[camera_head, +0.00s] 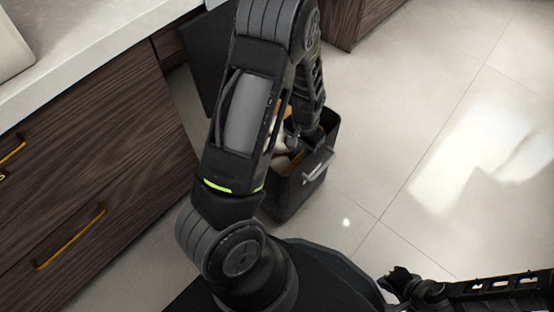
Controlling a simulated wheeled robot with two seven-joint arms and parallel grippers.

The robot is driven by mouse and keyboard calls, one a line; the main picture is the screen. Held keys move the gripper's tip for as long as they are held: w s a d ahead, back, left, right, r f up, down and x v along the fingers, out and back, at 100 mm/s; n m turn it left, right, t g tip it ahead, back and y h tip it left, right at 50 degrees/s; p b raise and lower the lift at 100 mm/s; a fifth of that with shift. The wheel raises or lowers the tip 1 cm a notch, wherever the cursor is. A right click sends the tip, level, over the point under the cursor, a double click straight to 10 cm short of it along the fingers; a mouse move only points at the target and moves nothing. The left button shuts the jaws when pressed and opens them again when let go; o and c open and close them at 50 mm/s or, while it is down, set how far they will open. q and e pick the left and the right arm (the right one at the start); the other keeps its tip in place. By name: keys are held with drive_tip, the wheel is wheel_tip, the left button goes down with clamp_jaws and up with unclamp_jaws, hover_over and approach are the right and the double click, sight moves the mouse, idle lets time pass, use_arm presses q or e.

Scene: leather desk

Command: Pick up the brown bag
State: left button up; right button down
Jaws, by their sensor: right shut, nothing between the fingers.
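A dark bin (305,190) stands on the floor, with tan, brown and whitish items inside. A brown patch (290,161) shows in the bin beside my arm; I cannot tell whether it is the brown bag. My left arm reaches over the bin and hides much of its contents. My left gripper (294,140) is down at the bin's opening, small and partly hidden, so its jaws and any hold are unclear. My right gripper (398,282) is shut and empty at the bottom, low and well apart from the bin.
Dark wood drawers (95,185) with brass handles and a pale countertop (85,45) stand on the left, close to my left arm. An open dark panel (203,62) is behind the arm. The tiled floor (440,130) on the right is clear.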

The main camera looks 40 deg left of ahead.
use_arm(q)
drive_tip(key=shift+c, duration=0.5)
clamp_jaws()
idle(0.8)
